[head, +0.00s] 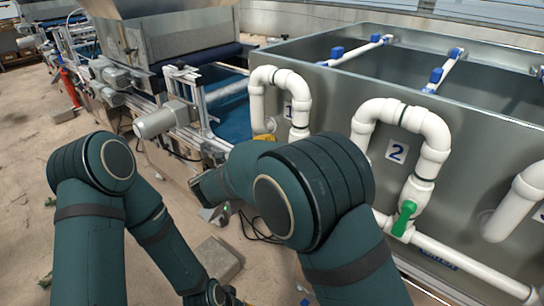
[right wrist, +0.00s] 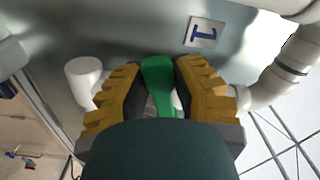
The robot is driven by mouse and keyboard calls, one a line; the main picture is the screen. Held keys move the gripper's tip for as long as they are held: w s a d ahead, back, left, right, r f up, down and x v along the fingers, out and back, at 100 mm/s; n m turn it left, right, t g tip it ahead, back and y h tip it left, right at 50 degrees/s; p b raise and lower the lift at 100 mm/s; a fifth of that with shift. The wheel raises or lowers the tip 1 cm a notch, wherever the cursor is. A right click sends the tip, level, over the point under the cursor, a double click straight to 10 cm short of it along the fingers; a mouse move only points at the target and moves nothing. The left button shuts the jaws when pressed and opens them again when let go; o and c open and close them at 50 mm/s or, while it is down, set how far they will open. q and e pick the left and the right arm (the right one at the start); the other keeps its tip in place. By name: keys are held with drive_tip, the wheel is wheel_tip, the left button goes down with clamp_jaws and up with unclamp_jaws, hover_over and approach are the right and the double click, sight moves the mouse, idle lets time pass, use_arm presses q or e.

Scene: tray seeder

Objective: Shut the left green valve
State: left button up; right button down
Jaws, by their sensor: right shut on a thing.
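The left green valve is on the pipe by the label 1 (head: 289,110). Its green handle (right wrist: 158,78) shows in the right wrist view between the yellow-brown finger pads of my right gripper (right wrist: 158,92), which is shut on it. In the head view my right arm hides this handle and most of the gripper; only a bit of yellow-brown pad (head: 264,137) shows beside the pipe. My left arm is bent at the left of the head view, and its gripper is out of sight.
A second green valve (head: 404,216) sits on the white pipe under label 2 (head: 396,151). A metal tank (head: 450,175) stands behind the pipes. A seeding machine with a grey motor (head: 160,120) stands at the left. Cables lie on the sandy floor.

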drive_tip(key=shift+w+r+m, duration=0.1)
drive_tip(key=shift+r+m, duration=0.4)
drive_tip(key=shift+m, duration=0.45)
drive_tip(key=shift+w+r+m, duration=0.1)
drive_tip(key=shift+r+m, duration=0.4)
drive_tip(key=shift+m, duration=0.45)
drive_tip(key=shift+r, duration=0.1)
drive_tip(key=c, duration=0.7)
unclamp_jaws()
drive_tip(key=shift+c, duration=0.2)
wheel_tip(320, 180, up, 10)
